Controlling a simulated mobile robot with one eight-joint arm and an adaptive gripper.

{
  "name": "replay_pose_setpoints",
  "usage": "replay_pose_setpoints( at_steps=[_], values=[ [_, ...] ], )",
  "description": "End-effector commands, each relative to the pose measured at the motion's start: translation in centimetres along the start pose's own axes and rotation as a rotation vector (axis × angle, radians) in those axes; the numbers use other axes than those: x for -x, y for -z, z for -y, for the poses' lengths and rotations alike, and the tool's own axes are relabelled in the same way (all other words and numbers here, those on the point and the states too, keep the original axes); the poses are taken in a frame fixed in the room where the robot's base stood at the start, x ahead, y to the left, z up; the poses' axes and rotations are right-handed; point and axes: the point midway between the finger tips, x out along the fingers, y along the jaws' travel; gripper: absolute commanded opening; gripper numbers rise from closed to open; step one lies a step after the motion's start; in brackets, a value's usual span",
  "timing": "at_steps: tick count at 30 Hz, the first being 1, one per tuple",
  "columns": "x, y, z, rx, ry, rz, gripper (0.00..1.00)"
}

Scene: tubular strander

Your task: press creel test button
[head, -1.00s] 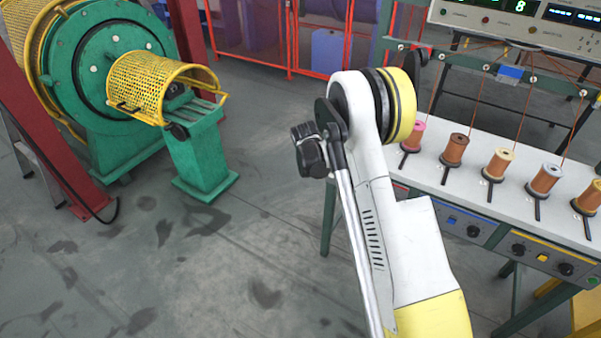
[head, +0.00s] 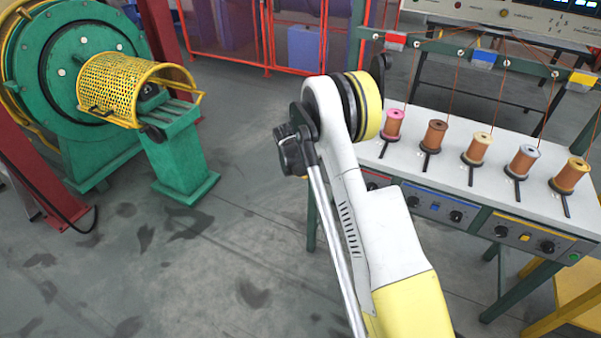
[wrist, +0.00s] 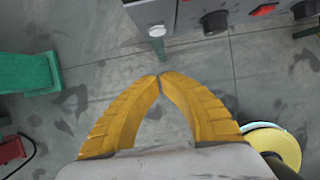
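The creel bench (head: 400,165) stands at the right of the head view, with a row of spools on its white top and a control panel (head: 470,216) along its front edge. A green button (head: 575,257) sits at the panel's right end. In the wrist view, a round white button (wrist: 157,31) shows on the end of the grey panel box, beyond the fingertips. I cannot read any label to tell which is the test button. My gripper (wrist: 160,77) has its yellow fingers meeting at the tips, empty and apart from the panel. It is hidden in the head view.
A green machine with a yellow mesh guard (head: 120,90) stands at the left. A red fence (head: 230,60) runs along the back. A yellow stand (head: 570,300) is at the lower right. The grey floor between machine and bench is clear.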

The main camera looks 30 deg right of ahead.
Motion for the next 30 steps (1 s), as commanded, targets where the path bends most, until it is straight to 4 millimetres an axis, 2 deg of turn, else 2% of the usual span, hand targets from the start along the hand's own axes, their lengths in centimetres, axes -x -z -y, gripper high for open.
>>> replay_pose_setpoints(
  at_steps=[1, 6, 13, 26, 30],
  values=[
    [-1.6, 0.1, 0.0, -0.002, 0.0, 0.0, 0.0],
    [-4.5, -0.4, 0.1, -0.002, 0.0, 0.001, 0.0],
    [-5.3, -3.1, 0.0, -0.001, 0.0, 0.001, 0.0],
    [-5.2, -3.8, 0.0, 0.0, 0.0, 0.001, 0.0],
    [-5.7, -4.7, 0.0, -0.002, 0.0, 0.001, 0.0]
  ],
)
